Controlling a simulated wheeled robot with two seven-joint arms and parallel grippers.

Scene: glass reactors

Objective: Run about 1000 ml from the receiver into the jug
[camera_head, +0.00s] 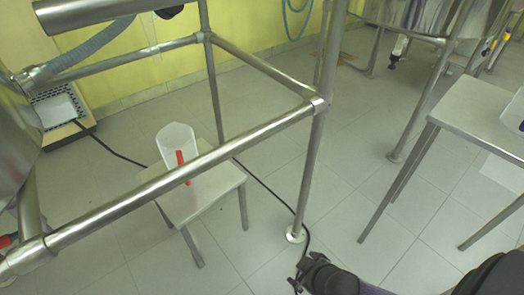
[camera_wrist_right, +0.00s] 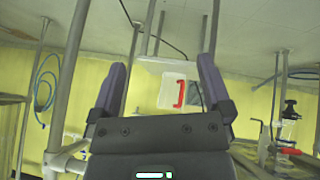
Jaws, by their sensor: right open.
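The jug (camera_head: 172,140), pale and translucent with a red handle, stands upright on a small metal stool (camera_head: 216,185) behind a steel frame rail. In the right wrist view, which looks upside down, the jug (camera_wrist_right: 168,92) shows beyond and between my fingers. My right gripper (camera_head: 298,281) is low at the bottom of the head view, near the foot of the frame post, apart from the jug. Its two fingers (camera_wrist_right: 162,68) are spread with nothing between them. I cannot clearly identify the receiver. My left gripper is not in view.
Steel frame rails (camera_head: 130,200) and an upright post (camera_head: 315,150) stand between the head camera and the stool. A black cable (camera_head: 265,185) crosses the tiled floor. A metal table (camera_head: 485,115) stands at the right. Floor between post and table is clear.

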